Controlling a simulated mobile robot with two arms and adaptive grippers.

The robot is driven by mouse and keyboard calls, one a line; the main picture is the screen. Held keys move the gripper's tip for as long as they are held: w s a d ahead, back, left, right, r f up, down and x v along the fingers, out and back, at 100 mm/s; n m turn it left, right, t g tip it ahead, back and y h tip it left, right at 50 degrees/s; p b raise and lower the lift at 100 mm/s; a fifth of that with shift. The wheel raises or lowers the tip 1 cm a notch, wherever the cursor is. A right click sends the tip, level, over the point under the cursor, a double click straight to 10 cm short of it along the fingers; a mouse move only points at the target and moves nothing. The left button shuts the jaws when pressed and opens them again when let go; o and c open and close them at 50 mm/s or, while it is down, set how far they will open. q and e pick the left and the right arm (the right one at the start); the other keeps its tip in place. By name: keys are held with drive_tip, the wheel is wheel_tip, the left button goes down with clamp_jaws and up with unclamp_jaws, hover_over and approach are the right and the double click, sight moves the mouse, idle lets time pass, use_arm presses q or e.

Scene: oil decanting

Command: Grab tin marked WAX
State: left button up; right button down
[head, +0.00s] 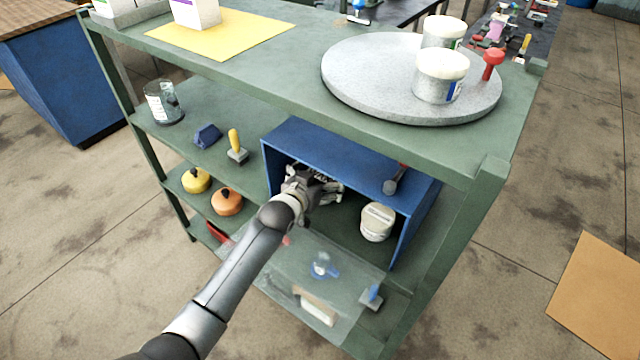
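A cream tin (377,222) stands in the right part of an open-fronted blue box (345,147) on the rack's middle shelf. It has a grey label band whose lettering is too small to read. My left gripper (328,187) reaches into the left part of the box, left of the tin and apart from it. Its fingers are small and dark against the interior, and whether they are spread or hold anything is unclear. Two white tubs stand on a round grey turntable on the top shelf: a front one (441,75) and a back one (444,32). My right gripper is not in view.
A dark-handled tool (395,179) is at the box's upper right, above the tin. A clear panel (300,275) slopes below the opening. A glass jar (163,103), a yellow-handled stamp (236,147) and yellow and orange pots stand left. A green post (455,255) bounds the right.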

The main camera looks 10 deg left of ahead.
use_arm(q)
drive_tip(key=c, duration=1.3)
drive_tip(key=shift+r, duration=0.1)
drive_tip(key=shift+c, duration=0.2)
drive_tip(key=shift+r, duration=0.15)
